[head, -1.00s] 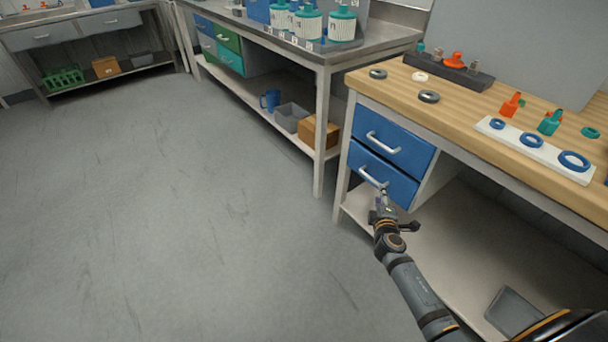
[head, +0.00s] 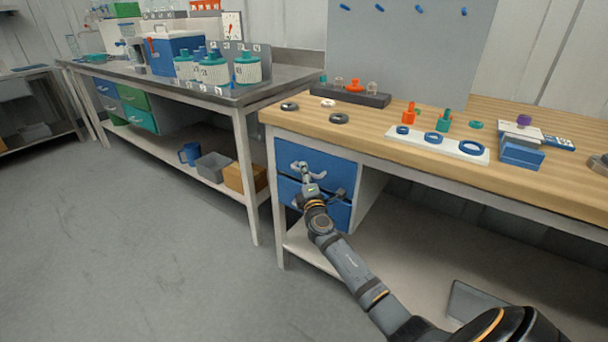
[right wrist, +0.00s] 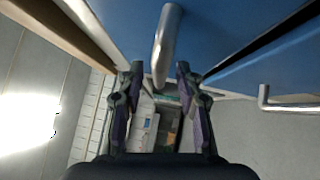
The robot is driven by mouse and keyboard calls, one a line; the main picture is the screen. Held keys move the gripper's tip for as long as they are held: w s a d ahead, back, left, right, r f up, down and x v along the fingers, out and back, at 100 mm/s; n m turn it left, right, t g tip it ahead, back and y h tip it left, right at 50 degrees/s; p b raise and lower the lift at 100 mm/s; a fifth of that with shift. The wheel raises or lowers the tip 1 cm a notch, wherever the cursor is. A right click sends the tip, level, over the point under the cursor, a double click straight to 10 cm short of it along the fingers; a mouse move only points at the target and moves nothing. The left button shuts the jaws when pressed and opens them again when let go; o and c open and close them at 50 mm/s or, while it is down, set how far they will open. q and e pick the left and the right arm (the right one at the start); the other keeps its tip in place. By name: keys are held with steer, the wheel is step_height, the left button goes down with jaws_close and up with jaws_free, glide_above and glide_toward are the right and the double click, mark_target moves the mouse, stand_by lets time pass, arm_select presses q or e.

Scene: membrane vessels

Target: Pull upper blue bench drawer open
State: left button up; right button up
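The upper blue bench drawer (head: 330,168) is under the wooden bench top and looks shut. Its silver bar handle (head: 295,165) is partly covered by my right gripper (head: 306,172). In the right wrist view, the handle (right wrist: 168,40) stands between the two parted fingertips of my right gripper (right wrist: 159,72), with gaps to both sides. The gripper is open and holds nothing. The lower blue drawer (head: 338,216) is shut below, partly hidden by my gripper and wrist; its handle (right wrist: 290,106) shows at right in the wrist view. My left gripper is not in view.
The wooden bench top (head: 370,130) carries rings, small fittings and a white strip (head: 437,143). A bench leg (head: 275,220) stands just left of the drawers. A metal table (head: 200,90) with vessels stands further left. The floor (head: 150,260) in front is clear.

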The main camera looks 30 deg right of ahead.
steer(key=shift+w+d, duration=0.15)
steer(key=shift+w, duration=0.25)
jaws_close()
